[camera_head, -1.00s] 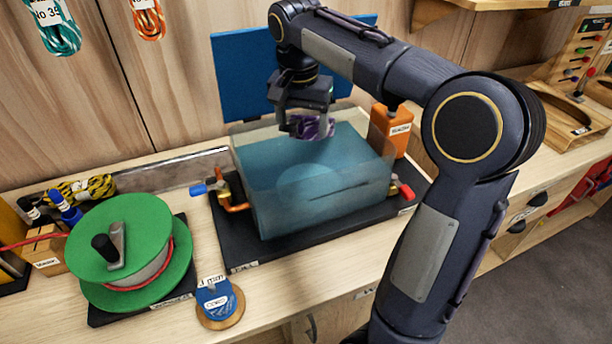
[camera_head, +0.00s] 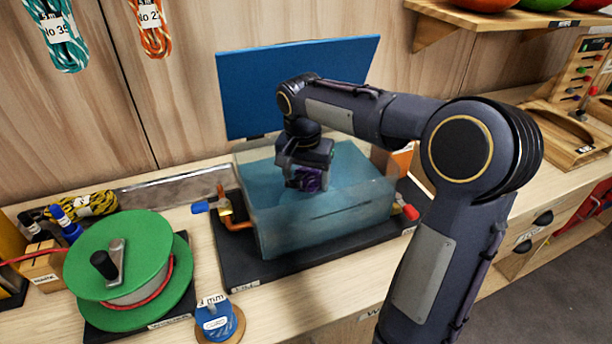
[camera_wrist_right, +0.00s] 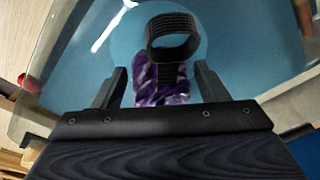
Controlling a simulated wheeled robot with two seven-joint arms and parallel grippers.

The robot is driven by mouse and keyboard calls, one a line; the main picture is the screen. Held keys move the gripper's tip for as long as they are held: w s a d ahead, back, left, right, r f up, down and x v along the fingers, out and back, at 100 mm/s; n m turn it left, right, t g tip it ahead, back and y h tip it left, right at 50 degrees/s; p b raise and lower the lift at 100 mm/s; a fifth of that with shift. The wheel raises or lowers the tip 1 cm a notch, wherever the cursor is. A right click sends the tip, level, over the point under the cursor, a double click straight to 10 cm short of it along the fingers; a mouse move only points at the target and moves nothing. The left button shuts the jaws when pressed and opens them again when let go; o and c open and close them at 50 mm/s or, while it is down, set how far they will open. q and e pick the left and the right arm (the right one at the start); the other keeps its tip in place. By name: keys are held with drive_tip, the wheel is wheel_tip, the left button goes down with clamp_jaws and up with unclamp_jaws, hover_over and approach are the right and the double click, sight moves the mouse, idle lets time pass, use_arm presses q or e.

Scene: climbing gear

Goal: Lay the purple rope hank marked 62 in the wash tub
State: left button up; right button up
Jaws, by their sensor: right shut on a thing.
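The wash tub (camera_head: 268,212) is a clear-walled box with blue water in it, standing on a black base. My right gripper (camera_head: 307,178) is over the tub, reaching down at about the rim, shut on the purple rope hank (camera_head: 310,181). In the right wrist view the hank (camera_wrist_right: 160,88) sits between the two fingers (camera_wrist_right: 163,88), with a black strap loop above it and the tub's water behind. The number on the hank does not show. Whether the hank touches the water I cannot tell. My left gripper is not in view.
The blue lid (camera_head: 290,85) stands upright behind the tub. Valves with a blue handle (camera_head: 200,207) and a red handle (camera_head: 410,212) flank the tub. A green reel (camera_head: 125,262) and a small blue spool (camera_head: 216,318) stand left. An orange bottle (camera_head: 403,160) is partly hidden behind my arm.

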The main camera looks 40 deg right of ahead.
drive_tip(key=shift+f, duration=0.35)
drive_tip(key=o, duration=1.3)
drive_tip(key=shift+r, duration=0.1)
drive_tip(key=shift+r, duration=0.2)
wheel_tip(320, 180, up, 12)
drive_tip(key=a+p, duration=0.1)
drive_tip(key=s+a+f+n+t+y, duration=0.1)
drive_tip(key=s+a+f+n, duration=0.2)
drive_tip(key=s, duration=0.4)
drive_tip(key=s+a+f+n+t+y, duration=0.2)
drive_tip(key=s+a+f+n, duration=0.1)
drive_tip(key=s+a+f, duration=0.2)
drive_tip(key=s+a+f+n+t+y, duration=0.1)
drive_tip(key=s+a+f+n+y, duration=0.1)
drive_tip(key=s, duration=0.7)
drive_tip(key=shift+s+a+f+n+t, duration=0.15)
drive_tip(key=shift+a+f, duration=0.15)
drive_tip(key=shift+f, duration=0.3)
drive_tip(key=shift+s+a+f+n+t, duration=0.1)
drive_tip(key=shift+a+f+n, duration=0.1)
drive_tip(key=shift+a+f, duration=0.3)
drive_tip(key=shift+s+a+f+n+t, duration=0.1)
drive_tip(key=shift+a+f+n+t, duration=0.05)
drive_tip(key=shift+f, duration=0.55)
